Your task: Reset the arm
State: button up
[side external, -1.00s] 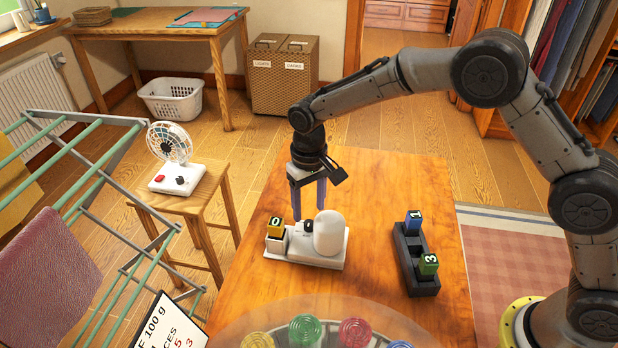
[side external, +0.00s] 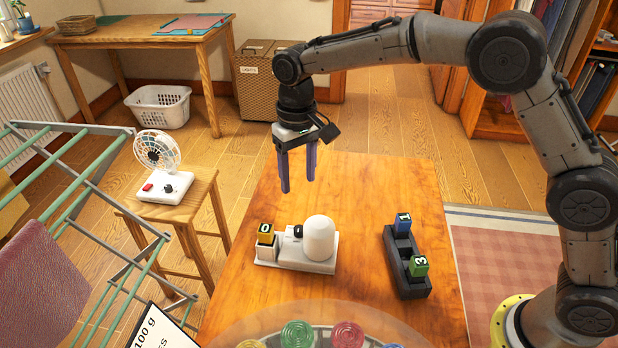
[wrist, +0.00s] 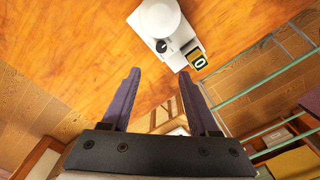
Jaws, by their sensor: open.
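My gripper (side external: 297,172) is open and empty, with its two purple fingers pointing down above the far part of the wooden table (side external: 350,185). In the wrist view the fingers (wrist: 160,95) are spread apart with nothing between them. Below and nearer the camera, a white device (side external: 312,247) with a rounded dome sits on the table. A yellow block marked 0 (side external: 266,234) sits at its left end; both also show at the top of the wrist view. The fingers are clear of the device.
A dark holder (side external: 408,268) with a blue block marked 1 (side external: 403,224) and a green block marked 3 (side external: 418,266) lies to the right. Coloured discs (side external: 299,334) sit at the front edge. A small fan (side external: 158,150) stands on a stool, beside a drying rack (side external: 85,190).

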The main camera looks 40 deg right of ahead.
jog(key=s+d+r+m+t, duration=0.1)
jog(key=d+r, duration=0.1)
jog(key=r, duration=0.3)
jog(key=s+d+r+t, duration=0.1)
jog(key=d+r, duration=0.2)
jog(key=r, duration=0.1)
jog(key=s+d+r+t, duration=0.2)
jog(key=s+d+r, duration=0.55)
jog(key=s, duration=0.25)
jog(key=s+d+t, duration=0.2)
jog(key=s+d, duration=0.2)
jog(key=s, duration=0.9)
jog(key=s+d+f+n, duration=0.1)
jog(key=s+f, duration=0.5)
jog(key=f, duration=0.2)
jog(key=shift+s, duration=0.2)
